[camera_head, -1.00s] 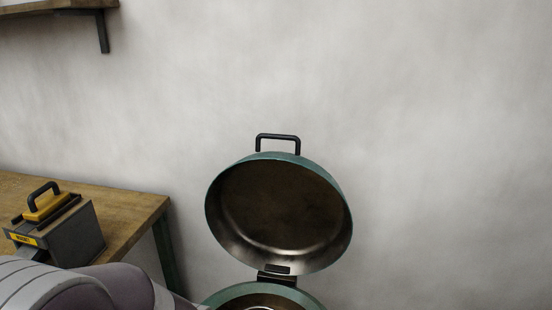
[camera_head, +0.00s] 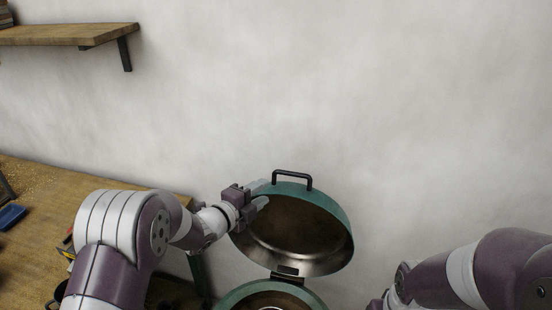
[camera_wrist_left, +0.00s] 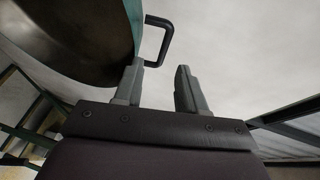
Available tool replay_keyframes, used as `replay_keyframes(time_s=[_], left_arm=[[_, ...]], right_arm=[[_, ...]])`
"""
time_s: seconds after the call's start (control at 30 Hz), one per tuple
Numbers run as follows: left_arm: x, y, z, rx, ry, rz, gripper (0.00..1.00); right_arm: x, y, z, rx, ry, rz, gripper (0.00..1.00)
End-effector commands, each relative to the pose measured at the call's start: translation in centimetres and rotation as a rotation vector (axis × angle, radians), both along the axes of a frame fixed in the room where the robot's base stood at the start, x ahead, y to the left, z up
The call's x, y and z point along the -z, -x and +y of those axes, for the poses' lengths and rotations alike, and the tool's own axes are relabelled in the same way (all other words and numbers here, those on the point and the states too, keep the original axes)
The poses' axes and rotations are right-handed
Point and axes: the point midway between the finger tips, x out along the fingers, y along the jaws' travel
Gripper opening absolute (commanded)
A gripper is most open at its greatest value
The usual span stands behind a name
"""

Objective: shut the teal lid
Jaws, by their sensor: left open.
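My left gripper (camera_head: 263,193) is open at the lid's upper left edge. In the left wrist view the lid (camera_wrist_left: 75,45) and handle (camera_wrist_left: 160,42) lie just beyond the left finger, and the space between the fingers (camera_wrist_left: 158,85) is empty. Contact with the lid cannot be told. My right arm shows at lower right, its gripper out of frame.
A wooden bench (camera_head: 40,180) with a blue item (camera_head: 12,216) is on the left, partly hidden by my left arm. A wall shelf (camera_head: 70,34) is at upper left. The wall right of the lid is clear.

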Motion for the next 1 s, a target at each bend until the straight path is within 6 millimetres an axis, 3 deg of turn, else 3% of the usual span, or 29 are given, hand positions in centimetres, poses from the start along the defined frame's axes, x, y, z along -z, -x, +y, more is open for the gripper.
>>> replay_keyframes(time_s=[0.17, 0.5, 0.7, 1.0], left_arm=[[-0.6, -0.6, -0.9, 0.028, -0.043, -0.067, 0.4], [0.2, -6.7, -5.0, 0.026, -0.042, -0.063, 0.4], [0.8, -9.3, -6.7, 0.024, -0.041, -0.062, 0.4], [1.2, -10.3, -7.3, 0.022, -0.041, -0.062, 0.4]], right_arm=[[-0.5, 0.0, 0.0, 0.0, 0.0, -0.001, 0.43], [-3.7, 0.0, 0.0, 0.0, 0.0, -0.002, 0.43], [-4.7, 0.0, 0.0, 0.0, 0.0, -0.001, 0.43], [-4.9, 0.0, 0.0, 0.0, 0.0, -0.001, 0.43]])
